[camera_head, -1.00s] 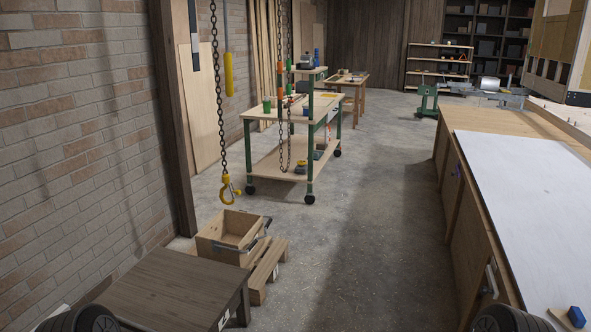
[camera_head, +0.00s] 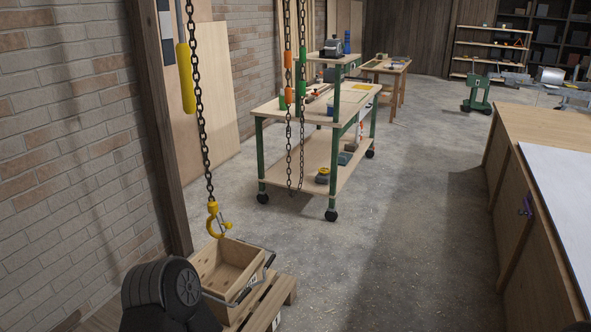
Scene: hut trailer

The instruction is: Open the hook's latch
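The yellow hook (camera_head: 214,222) hangs on a dark chain (camera_head: 200,120) at the left, in front of the brick wall. Its thin latch (camera_head: 225,224) shows at the hook's mouth; at this size I cannot tell clearly whether it is open or shut. The hook hangs just above the far left part of an open wooden crate (camera_head: 228,268) with metal handles. A dark rounded part of my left arm shows at the lower left, in front of the crate's near side. Neither gripper's fingers are in view.
The crate sits on a wooden pallet (camera_head: 262,305). A green-legged wheeled cart (camera_head: 300,182) stands beyond, with orange and green chain pieces hanging in front of it. A wooden bench (camera_head: 540,135) runs along the right. The concrete floor (camera_head: 400,240) between is clear.

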